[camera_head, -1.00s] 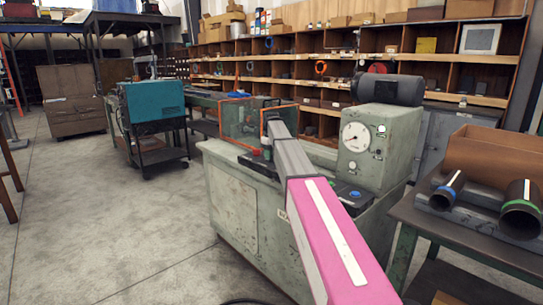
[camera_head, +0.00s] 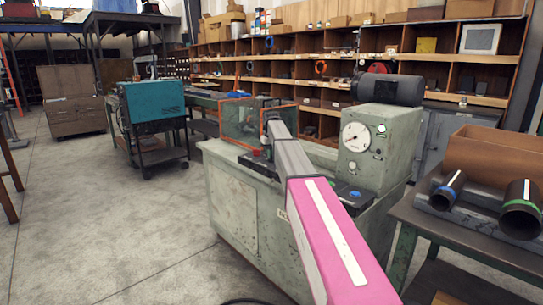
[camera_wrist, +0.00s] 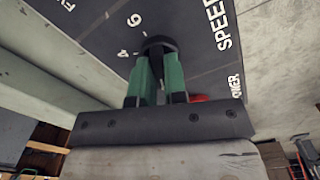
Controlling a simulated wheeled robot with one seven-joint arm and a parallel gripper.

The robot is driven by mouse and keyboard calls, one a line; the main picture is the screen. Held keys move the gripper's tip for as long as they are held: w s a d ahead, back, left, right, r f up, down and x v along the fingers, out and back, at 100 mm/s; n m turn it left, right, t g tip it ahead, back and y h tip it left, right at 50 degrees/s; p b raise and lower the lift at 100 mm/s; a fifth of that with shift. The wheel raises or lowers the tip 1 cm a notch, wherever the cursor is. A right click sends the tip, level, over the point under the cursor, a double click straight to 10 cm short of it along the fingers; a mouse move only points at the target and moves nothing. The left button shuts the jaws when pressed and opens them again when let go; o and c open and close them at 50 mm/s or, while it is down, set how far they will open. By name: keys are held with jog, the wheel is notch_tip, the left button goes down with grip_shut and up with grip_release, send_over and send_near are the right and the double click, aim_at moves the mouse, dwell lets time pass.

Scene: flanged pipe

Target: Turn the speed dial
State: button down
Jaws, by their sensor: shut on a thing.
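The speed dial (camera_wrist: 160,43) is a round black knob on a dark panel (camera_wrist: 95,28) marked "SPEED", with the numbers 4 and 6 beside it, in the wrist view. My gripper (camera_wrist: 160,60) has green fingers and is shut on the dial, one finger on each side. The dial's pointer is hidden, so its setting cannot be read. In the head view, my gripper's end is over the green-grey machine (camera_head: 235,190), and the dial is hidden there.
A red button (camera_wrist: 199,98) sits close to the right finger, near the "POWER" label. An orange-framed clear guard (camera_head: 236,122) stands behind my arm's end. A gauge housing (camera_head: 378,150) rises to the right. A bench with dark pipes (camera_head: 520,215) is at the far right.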

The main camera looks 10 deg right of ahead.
jog(key=m, duration=0.3)
jog(key=shift+m, duration=2.2)
jog(key=c, duration=1.2)
grip_release()
jog(key=shift+o, duration=0.2)
notch_tip(320, 180, up, 11)
jog(key=shift+f, duration=0.1)
